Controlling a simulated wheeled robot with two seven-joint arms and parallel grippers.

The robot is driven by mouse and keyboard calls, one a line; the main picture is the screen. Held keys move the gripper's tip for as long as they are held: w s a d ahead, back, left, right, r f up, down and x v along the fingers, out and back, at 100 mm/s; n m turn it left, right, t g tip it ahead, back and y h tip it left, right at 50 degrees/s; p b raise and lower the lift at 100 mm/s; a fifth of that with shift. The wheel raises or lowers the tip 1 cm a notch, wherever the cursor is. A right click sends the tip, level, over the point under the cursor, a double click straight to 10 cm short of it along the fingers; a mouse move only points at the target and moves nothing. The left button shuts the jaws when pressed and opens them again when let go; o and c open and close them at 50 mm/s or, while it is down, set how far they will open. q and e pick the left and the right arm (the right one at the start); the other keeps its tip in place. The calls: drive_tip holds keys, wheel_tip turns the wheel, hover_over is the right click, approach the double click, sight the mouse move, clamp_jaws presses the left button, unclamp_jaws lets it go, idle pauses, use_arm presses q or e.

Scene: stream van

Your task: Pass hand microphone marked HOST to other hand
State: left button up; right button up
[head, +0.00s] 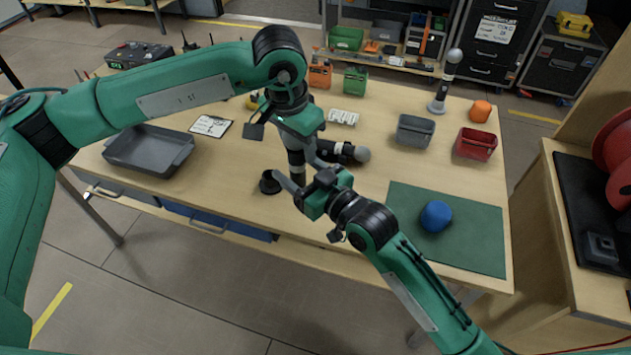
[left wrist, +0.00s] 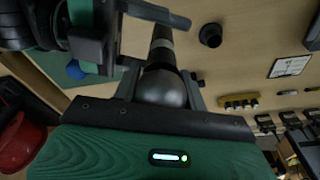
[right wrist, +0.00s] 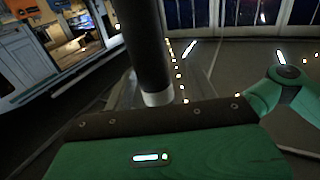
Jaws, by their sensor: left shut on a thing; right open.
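My left gripper (head: 292,138) is shut on a dark hand microphone (head: 297,160) with a pale band, held upright above the table. Its grey ball head (left wrist: 163,87) sits between the left fingers in the left wrist view. No HOST marking is readable. My right gripper (head: 302,177) is open, its fingers on either side of the lower handle; I cannot tell if they touch it. The handle (right wrist: 148,50) fills the middle of the right wrist view. A second microphone (head: 360,154) lies behind, partly hidden. A third (head: 446,82) stands upright at the back right.
A black round holder (head: 268,184) stands close left of the held microphone. A grey tray (head: 150,150) is at left. A green mat (head: 470,240) with a blue ball (head: 435,215) is at right. Grey (head: 414,131) and red (head: 475,143) bins stand behind it.

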drive_tip(key=shift+x, duration=1.45)
use_arm(q)
drive_tip(key=shift+o, duration=0.2)
use_arm(e)
drive_tip(key=shift+s, duration=0.1)
drive_tip(key=c, duration=1.1)
use_arm(q)
drive_tip(key=o, duration=1)
use_arm(e)
drive_tip(key=shift+c, duration=0.8)
use_arm(q)
drive_tip(key=shift+o, duration=0.7)
drive_tip(key=shift+d, duration=0.1)
drive_tip(key=shift+s+d, duration=0.15)
drive_tip(key=shift+s, duration=0.05)
drive_tip(key=shift+r, duration=0.1)
